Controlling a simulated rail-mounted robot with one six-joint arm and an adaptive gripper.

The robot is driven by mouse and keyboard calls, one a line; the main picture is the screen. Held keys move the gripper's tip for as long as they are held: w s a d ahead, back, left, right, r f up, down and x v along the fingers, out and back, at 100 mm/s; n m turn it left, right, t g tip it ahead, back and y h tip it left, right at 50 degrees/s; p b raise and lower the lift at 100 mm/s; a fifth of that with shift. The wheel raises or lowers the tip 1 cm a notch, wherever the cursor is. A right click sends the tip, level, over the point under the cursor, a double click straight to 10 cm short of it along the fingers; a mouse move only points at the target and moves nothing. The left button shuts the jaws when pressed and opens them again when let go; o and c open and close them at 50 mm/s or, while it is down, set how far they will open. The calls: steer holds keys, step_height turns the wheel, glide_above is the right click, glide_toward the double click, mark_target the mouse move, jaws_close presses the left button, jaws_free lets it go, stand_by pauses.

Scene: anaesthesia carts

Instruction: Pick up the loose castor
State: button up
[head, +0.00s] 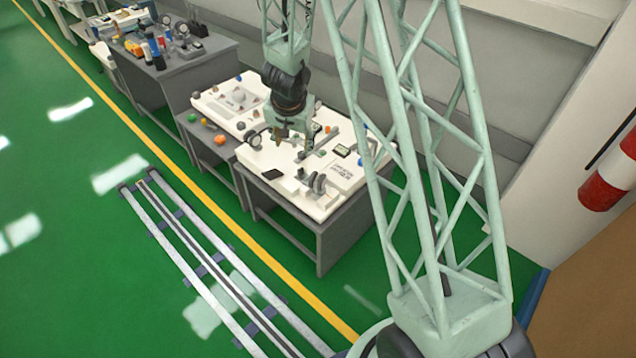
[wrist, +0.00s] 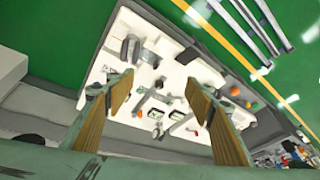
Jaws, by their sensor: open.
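A small grey wheel-like part, probably the loose castor (head: 319,184), stands near the front right corner of the white-topped table (head: 330,205). In the wrist view a grey part that seems to be the same castor (wrist: 131,46) shows at the upper left, beyond the left finger. It is too small to tell its fork from its wheel. My gripper (head: 288,134) hangs above the back left part of this table, apart from the castor. In the wrist view my gripper (wrist: 160,93) has its two tan fingers wide apart, with nothing held between them.
A black flat pad (head: 272,174) lies left of the castor, and a white printed sheet (head: 344,175) right of it. Several small parts lie behind. Orange (head: 220,139) and green balls lie on a lower grey bench. Floor rails (head: 205,262) run in front.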

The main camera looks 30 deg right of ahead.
steer(key=s+d+f+h, duration=0.1)
steer(key=d+f, duration=0.2)
steer(key=f, duration=0.2)
steer(key=d+f+m+g, duration=0.1)
steer(key=d+f, duration=0.2)
steer(key=f, duration=0.2)
steer(key=shift+s+f+h, duration=0.2)
steer(key=shift+s+h, duration=0.2)
steer(key=shift+f, duration=0.1)
steer(key=b, duration=0.3)
glide_above(318, 177)
steer(key=s+a, duration=0.2)
steer(key=shift+w+f, duration=0.1)
steer(key=shift+f, duration=3.75)
steer(key=shift+d+f, duration=0.1)
steer(key=shift+b+x, duration=0.65)
steer(key=shift+x, duration=1.85)
steer(key=shift+c, duration=0.9)
